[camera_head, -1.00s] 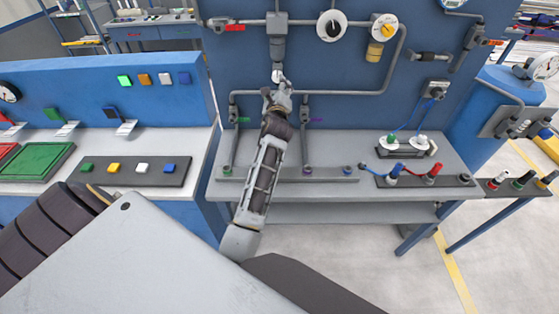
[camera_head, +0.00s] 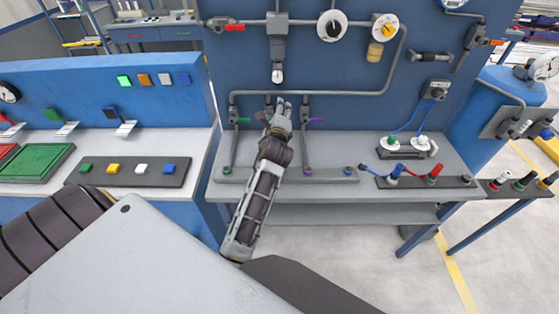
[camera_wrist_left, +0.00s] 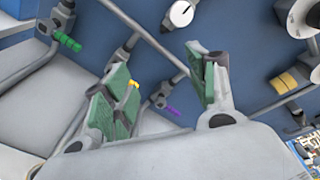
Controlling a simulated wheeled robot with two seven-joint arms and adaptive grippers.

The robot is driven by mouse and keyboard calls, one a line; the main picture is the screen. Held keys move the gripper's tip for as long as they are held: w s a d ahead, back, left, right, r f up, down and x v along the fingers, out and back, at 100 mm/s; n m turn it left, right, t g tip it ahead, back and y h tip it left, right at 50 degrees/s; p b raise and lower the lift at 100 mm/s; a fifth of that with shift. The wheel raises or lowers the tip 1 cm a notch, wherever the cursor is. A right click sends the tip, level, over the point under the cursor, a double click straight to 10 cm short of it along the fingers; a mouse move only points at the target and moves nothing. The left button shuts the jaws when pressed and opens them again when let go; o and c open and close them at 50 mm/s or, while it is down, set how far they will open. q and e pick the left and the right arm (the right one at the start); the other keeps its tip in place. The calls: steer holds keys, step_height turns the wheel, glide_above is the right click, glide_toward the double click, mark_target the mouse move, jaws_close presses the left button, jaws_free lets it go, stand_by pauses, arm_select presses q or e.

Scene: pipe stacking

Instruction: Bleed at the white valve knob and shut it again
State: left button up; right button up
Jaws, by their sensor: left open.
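The white valve knob (camera_head: 277,76) sits at the bottom of a grey fitting on the blue panel. It also shows at the top of the left wrist view (camera_wrist_left: 182,13), with a thin dark mark on its face. My left gripper (camera_head: 277,104) is below the knob, apart from it, in front of the horizontal pipe. In the left wrist view the green-padded fingers of my left gripper (camera_wrist_left: 163,88) are spread with nothing held between them. My right gripper is not in view.
A grey pipe (camera_head: 345,93) runs across the panel near my gripper. Green (camera_head: 242,120) and purple (camera_head: 316,120) valve handles flank it. A white dial (camera_head: 332,26) and a yellow-centred dial (camera_head: 385,27) are up right. The panel's bench (camera_head: 330,190) is below.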

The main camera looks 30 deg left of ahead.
arm_select(q)
steer(key=s+d+f+n+g+h, duration=0.1)
steer(key=s+d+f+n+g, duration=0.1)
steer(key=f, duration=0.5)
steer(key=s+d+f+n+g+h, duration=0.2)
steer(key=s+d+f+n, duration=0.1)
steer(key=s+f+n, duration=0.2)
steer(key=shift+f+h, duration=0.3)
steer(key=shift+f, duration=0.85)
steer(key=shift+w, duration=0.1)
